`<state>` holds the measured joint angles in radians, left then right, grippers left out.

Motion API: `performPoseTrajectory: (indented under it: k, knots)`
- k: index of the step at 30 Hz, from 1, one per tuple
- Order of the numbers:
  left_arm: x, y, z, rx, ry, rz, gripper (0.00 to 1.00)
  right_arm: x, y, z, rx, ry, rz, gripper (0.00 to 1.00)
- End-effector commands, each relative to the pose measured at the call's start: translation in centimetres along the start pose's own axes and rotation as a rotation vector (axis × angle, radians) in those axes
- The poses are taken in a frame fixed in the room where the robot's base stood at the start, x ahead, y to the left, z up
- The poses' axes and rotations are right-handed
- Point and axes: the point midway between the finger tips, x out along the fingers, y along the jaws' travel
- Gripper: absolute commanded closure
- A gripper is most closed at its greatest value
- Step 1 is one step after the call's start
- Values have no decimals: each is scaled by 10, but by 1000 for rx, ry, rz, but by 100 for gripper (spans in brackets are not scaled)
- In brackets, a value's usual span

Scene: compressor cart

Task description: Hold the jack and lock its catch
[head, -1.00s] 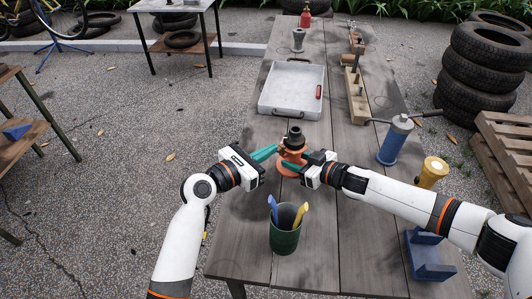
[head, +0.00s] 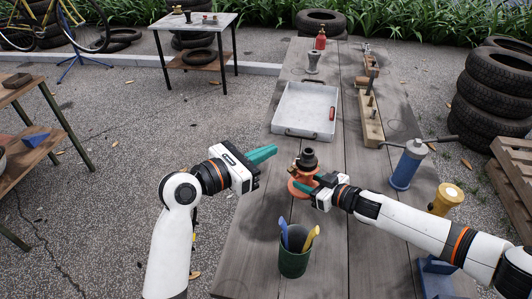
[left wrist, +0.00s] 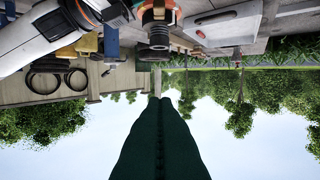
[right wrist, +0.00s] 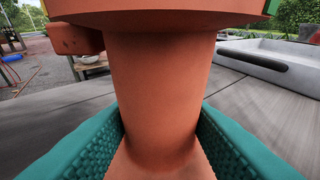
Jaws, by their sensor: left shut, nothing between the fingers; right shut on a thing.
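The orange jack (head: 299,184) with a black top (head: 308,157) stands upright on the wooden table. My right gripper (head: 312,190) is shut around its body from the right. In the right wrist view the orange column (right wrist: 152,85) sits between the two green fingers. My left gripper (head: 264,153) is shut and empty, raised to the left of the jack and apart from it. In the left wrist view its closed fingers (left wrist: 158,130) point towards trees and sky, with the jack's black top (left wrist: 158,38) upside down above them. I cannot make out the catch or its state.
A green cup (head: 294,262) with blue and yellow handles stands in front of the jack. A grey metal tray (head: 306,112) lies behind it. A blue canister (head: 406,166), a yellow-topped object (head: 447,198) and a wooden block with posts (head: 371,122) are on the right.

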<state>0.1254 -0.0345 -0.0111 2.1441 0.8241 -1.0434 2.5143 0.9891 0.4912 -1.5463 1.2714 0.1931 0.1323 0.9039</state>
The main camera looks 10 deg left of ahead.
Motion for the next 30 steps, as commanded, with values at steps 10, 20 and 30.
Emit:
performPoseTrajectory:
  k: [10, 20, 30]
  knots:
    - [1, -6, 7, 171, -14, -33, 65, 0, 0, 0, 0, 0, -1, 71]
    - [-2, -27, 36, 1118, -94, -143, 65, 0, 0, 0, 0, 0, -1, 71]
    - [-20, -24, 70, 2214, -131, -157, 65, 0, 0, 0, 0, 0, -1, 71]
